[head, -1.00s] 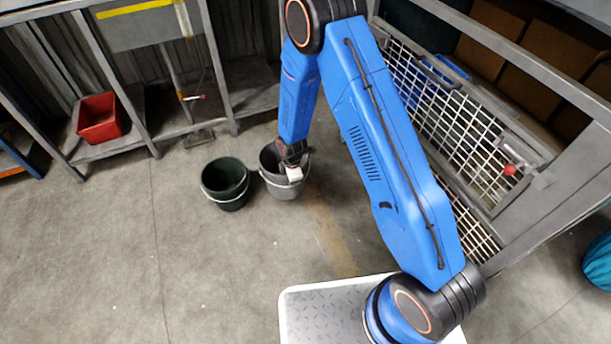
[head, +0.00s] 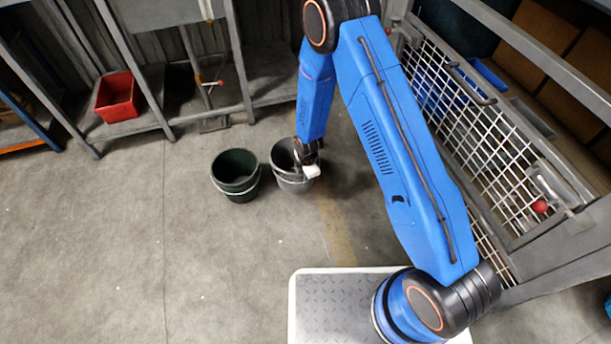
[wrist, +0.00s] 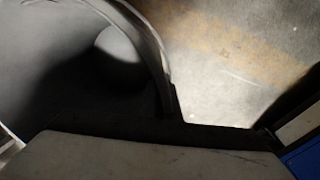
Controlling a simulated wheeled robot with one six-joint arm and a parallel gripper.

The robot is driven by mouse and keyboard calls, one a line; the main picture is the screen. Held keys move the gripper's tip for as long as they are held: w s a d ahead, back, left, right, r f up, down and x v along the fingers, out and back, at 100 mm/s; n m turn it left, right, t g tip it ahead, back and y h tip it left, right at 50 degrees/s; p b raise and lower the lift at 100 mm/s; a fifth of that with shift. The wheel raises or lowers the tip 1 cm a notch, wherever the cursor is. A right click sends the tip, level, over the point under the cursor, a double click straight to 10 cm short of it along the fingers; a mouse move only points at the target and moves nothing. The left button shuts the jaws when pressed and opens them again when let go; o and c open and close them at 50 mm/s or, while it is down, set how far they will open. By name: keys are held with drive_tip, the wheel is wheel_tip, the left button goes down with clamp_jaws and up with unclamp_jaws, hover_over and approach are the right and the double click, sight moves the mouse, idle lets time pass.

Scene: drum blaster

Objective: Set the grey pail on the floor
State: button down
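The grey pail (head: 292,184) stands upright, apparently on the floor, just right of a dark green bucket. My gripper (head: 308,166) is at its right rim, with a dark part by the opening and a pale part over the near right side. In the wrist view the pail (wrist: 45,55) fills the upper left, its curved rim close to the gripper. A rounded grey shape shows inside it, partly in shadow. The fingertips are not clear, so I cannot tell whether they are apart or pressed on the rim.
The dark green bucket (head: 236,178) with a pale handle is close on the left. A red bin (head: 117,97) sits on a low shelf behind. A wire mesh cage (head: 455,110) with a red knob stands to the right. The floor (head: 110,250) at front left is clear.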

wheel_tip(320, 180, down, 7)
drive_tip(key=shift+r, duration=0.15)
idle(0.4)
drive_tip(key=c, duration=1.9)
unclamp_jaws()
drive_tip(key=shift+c, duration=0.2)
wheel_tip(320, 180, up, 17)
drive_tip(key=s, duration=0.1)
drive_tip(key=shift+d+r, duration=0.15)
drive_tip(key=shift+d, duration=0.15)
drive_tip(key=shift+s, duration=0.1)
